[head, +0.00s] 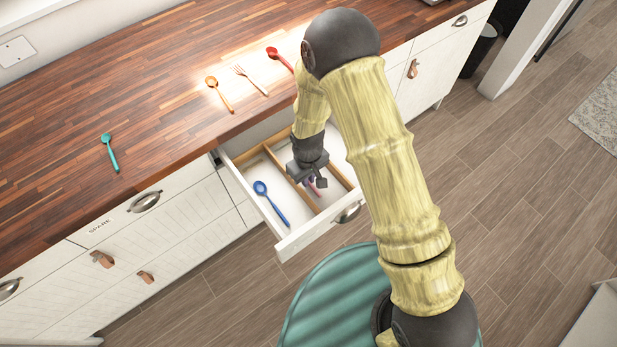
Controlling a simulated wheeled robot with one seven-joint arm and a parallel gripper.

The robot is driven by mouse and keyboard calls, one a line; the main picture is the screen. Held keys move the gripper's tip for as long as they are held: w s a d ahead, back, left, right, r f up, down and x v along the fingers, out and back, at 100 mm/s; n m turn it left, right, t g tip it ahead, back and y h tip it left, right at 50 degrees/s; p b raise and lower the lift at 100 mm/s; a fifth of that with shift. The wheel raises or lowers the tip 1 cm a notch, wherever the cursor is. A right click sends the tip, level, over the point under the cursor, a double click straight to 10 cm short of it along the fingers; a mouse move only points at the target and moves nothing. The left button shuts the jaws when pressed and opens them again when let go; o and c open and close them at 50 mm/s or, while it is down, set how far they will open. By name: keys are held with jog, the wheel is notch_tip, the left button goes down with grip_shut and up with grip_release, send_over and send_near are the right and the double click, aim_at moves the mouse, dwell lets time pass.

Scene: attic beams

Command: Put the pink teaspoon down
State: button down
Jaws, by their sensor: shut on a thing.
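My gripper (313,176) is over the open drawer (282,232), pointing down, above its middle compartment. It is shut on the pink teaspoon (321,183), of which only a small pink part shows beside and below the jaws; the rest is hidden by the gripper. I cannot tell whether the teaspoon touches the drawer floor. A blue spoon (270,200) lies in the drawer's left compartment. Wooden dividers (292,183) split the drawer into compartments.
On the wooden counter (150,85) lie a teal spoon (110,151), an orange spoon (219,93), a pale orange fork (250,79) and a red spoon (280,59). A drawer labelled SPARE (115,221) is shut at left. My arm hides part of the right side.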

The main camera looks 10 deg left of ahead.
jog(key=shift+f, duration=0.35)
jog(key=shift+f, duration=0.15)
jog(key=c, duration=1.8)
grip_release()
notch_tip(320, 180, up, 12)
jog(key=shift+r+b, duration=0.15)
jog(key=shift+b, duration=0.6)
